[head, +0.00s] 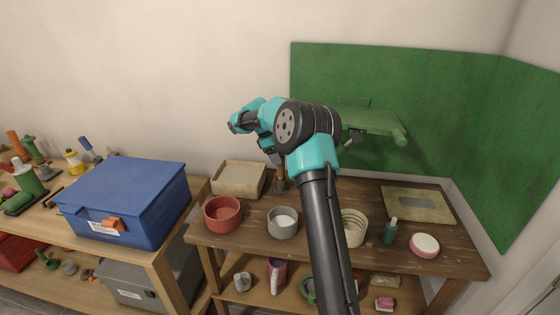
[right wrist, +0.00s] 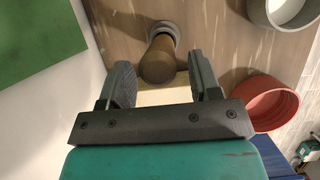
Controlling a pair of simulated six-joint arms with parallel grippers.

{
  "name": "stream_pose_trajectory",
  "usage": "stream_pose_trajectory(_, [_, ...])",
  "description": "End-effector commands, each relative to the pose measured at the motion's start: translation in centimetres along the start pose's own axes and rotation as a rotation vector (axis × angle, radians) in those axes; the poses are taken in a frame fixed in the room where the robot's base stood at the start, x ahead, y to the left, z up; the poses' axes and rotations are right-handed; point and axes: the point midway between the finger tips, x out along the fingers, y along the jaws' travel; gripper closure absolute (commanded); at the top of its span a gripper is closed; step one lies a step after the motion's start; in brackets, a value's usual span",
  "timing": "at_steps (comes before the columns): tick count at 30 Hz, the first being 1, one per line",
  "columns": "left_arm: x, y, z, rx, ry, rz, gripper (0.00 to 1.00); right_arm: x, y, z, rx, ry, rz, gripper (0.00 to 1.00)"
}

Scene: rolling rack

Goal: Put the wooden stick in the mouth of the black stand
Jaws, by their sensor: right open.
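The wooden stick (head: 281,173) is a brown round rod at the back of the dark wooden table, partly hidden by my right arm. It stands about upright over a small dark grey round base (head: 280,186), which looks like the black stand. In the right wrist view I see the stick (right wrist: 158,62) nearly end-on, with the grey round base (right wrist: 164,30) beyond it. Whether the stick sits in the stand's mouth cannot be made out. My right gripper (right wrist: 159,72) is open, one finger on each side of the stick's near end. My left gripper is out of view.
A beige tray (head: 240,179), a red bowl (head: 223,213) and a grey bowl (head: 283,222) stand close by. A cream ribbed bowl (head: 354,228), a green bottle (head: 390,231) and a pink-white round tin (head: 424,245) are to the right. A green panel (head: 450,100) stands behind.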

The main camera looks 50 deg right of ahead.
Motion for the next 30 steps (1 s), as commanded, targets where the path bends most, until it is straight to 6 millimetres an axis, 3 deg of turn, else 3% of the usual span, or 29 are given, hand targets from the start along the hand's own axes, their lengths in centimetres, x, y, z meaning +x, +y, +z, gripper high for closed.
stream_pose_trajectory(9, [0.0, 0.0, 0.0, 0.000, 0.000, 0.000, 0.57, -6.1, 0.0, -0.1, 0.001, 0.003, 0.003, 0.43])
stream_pose_trajectory(15, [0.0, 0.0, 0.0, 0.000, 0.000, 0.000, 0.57, -8.7, 0.0, -0.1, 0.000, 0.001, 0.002, 0.43])
stream_pose_trajectory(30, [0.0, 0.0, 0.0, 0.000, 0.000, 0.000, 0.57, -9.5, 0.0, 0.0, 0.000, 0.000, 0.000, 0.43])
